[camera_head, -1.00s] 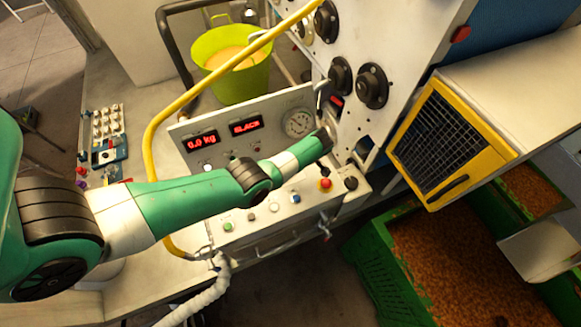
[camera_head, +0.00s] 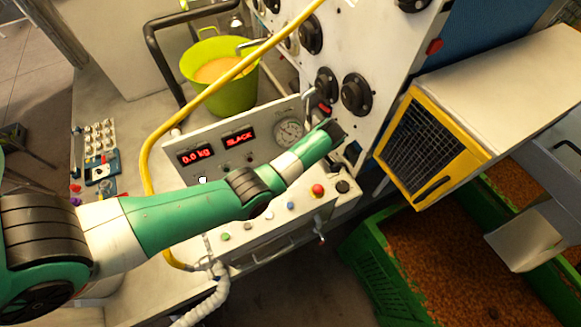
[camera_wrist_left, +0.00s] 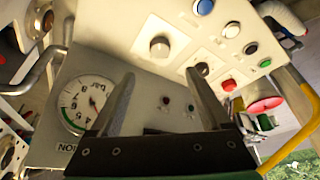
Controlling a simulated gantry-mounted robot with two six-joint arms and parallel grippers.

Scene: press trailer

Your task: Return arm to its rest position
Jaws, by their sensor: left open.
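My left arm (camera_head: 180,217), green and white, comes in from the left and reaches across the front of the control panel (camera_head: 233,167). My left gripper (camera_wrist_left: 160,74) is open and empty, with the panel's gauge, knobs and buttons behind its two fingers in the wrist view. In the head view its fingers are hard to make out at the arm's dark end, near the white upright panel. The panel shows red readouts, "0.0 kg" (camera_head: 195,156) and "SLACK" (camera_head: 239,137), beside a round gauge (camera_head: 289,132). My right gripper is not in view.
A red button (camera_head: 317,190) is on the ledge below my wrist. A yellow curved bar (camera_head: 150,155) passes close to my forearm. A green bucket (camera_head: 231,92) stands behind the panel. Black knobs (camera_head: 355,93) and a yellow-framed grille (camera_head: 424,146) lie right, above green crates (camera_head: 375,267).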

